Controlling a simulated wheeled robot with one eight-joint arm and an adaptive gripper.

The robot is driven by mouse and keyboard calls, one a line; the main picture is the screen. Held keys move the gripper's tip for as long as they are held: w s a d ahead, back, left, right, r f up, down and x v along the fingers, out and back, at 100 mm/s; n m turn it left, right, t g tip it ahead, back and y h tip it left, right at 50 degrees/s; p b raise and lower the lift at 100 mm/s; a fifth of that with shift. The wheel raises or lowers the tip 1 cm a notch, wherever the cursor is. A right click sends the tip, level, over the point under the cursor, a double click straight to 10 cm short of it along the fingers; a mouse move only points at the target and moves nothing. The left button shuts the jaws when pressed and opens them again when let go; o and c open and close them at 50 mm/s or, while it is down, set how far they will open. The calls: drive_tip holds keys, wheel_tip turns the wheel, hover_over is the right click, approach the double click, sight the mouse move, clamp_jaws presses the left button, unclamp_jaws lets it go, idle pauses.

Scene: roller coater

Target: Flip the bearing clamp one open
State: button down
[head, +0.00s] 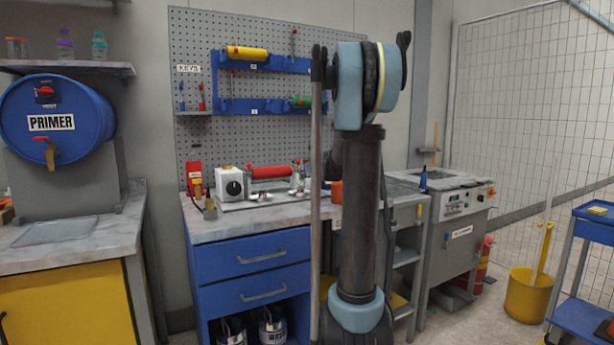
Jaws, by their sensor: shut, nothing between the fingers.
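The roller coater stands on the workbench, left of my arm. Its red roller (270,172) lies level above a metal base plate (240,205). A white box with a black knob (231,183) stands at its left end. Small metal parts (297,181) show at the roller's right end, and more lie along its front. They are too small to tell which is bearing clamp one, or whether it is open or shut. My arm rises right of the coater and hides part of the bench behind it. My gripper cannot be made out.
Blue drawers (262,257) stand under the workbench. A pegboard (205,60) with blue tool racks is behind it. A primer drum (60,118) is at left. A grey machine (455,240), yellow bucket (530,295) and blue cart (582,315) are at right.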

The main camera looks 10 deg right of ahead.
drive_tip(key=shift+x, duration=1.85)
drive_tip(key=shift+d, duration=0.15)
